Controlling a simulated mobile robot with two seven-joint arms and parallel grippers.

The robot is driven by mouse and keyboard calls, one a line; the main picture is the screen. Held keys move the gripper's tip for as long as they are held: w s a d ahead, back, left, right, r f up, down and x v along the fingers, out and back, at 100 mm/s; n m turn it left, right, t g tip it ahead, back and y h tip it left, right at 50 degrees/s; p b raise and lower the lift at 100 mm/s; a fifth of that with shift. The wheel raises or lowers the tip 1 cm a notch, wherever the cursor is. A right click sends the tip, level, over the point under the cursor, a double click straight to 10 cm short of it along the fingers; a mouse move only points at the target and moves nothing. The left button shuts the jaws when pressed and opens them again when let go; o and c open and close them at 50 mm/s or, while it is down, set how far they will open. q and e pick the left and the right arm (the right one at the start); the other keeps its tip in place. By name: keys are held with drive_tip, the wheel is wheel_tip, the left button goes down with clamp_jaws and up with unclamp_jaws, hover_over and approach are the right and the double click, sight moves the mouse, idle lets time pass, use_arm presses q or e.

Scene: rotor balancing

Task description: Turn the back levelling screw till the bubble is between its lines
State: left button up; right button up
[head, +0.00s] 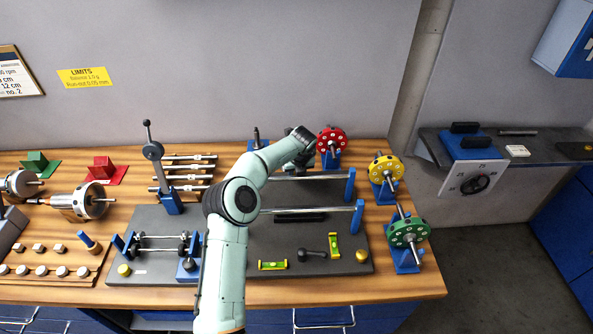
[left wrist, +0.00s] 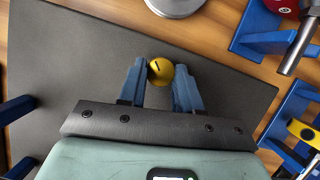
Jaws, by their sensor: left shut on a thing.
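In the left wrist view the back levelling screw (left wrist: 160,71) is a round yellow knob with a dark mark on its top, at the back of the dark grey plate (left wrist: 75,75). My left gripper (left wrist: 160,76) has its blue fingers on either side of the knob, shut on it. In the head view my left gripper (head: 300,146) reaches over the plate's back edge and hides that screw. Two yellow-green levels, one lying sideways (head: 272,265) and one lengthwise (head: 334,246), rest on the plate's front right; their bubbles are too small to read. My right gripper is not in view.
Yellow front screws stand at the plate's left (head: 124,270) and right (head: 361,256) corners. A red disc (head: 331,140) on a blue stand is close beside the gripper. Yellow (head: 385,169) and green (head: 408,232) discs stand at right. Steel rails (head: 308,210) cross the plate below my arm.

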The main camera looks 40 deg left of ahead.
use_arm(q)
drive_tip(key=o, duration=1)
drive_tip(key=shift+o, duration=0.2)
drive_tip(key=v, duration=1.3)
drive_tip(key=shift+r, duration=0.15)
drive_tip(key=shift+s, duration=0.1)
